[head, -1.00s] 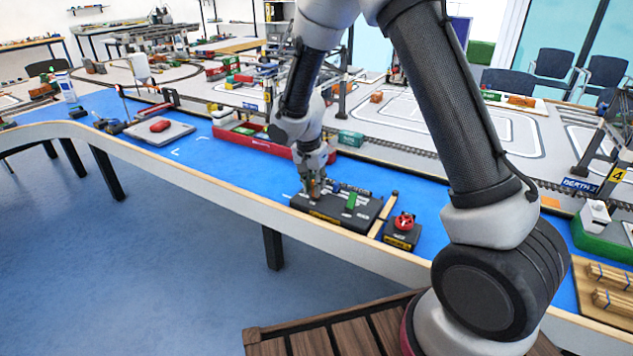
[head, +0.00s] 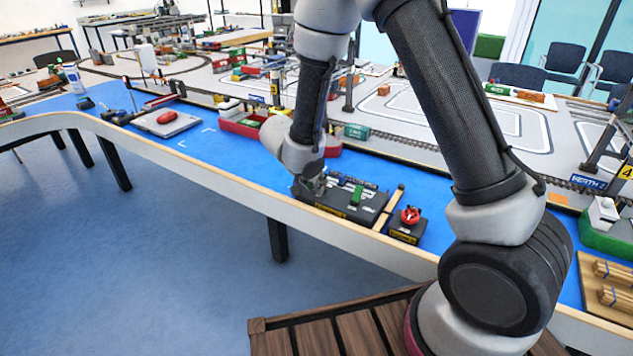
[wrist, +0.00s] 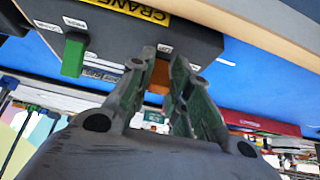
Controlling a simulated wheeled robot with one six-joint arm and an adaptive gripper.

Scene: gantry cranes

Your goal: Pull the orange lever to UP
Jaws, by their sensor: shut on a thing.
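The dark crane control box (head: 330,211) lies on the blue table near its front edge. In the wrist view its dark side (wrist: 200,42) carries a yellow label strip. The orange lever (wrist: 160,77) shows between my fingers in the wrist view; my gripper (wrist: 165,58) is shut on it. In the head view my gripper (head: 312,185) is low over the left end of the box, tilted, and hides the orange lever. The green lever (head: 357,197) stands at the middle of the box, apart from my gripper; it also shows in the wrist view (wrist: 72,56).
A small box with a red knob (head: 410,216) sits right of the control box, with a wooden stick (head: 386,208) between them. Blue table between is clear.

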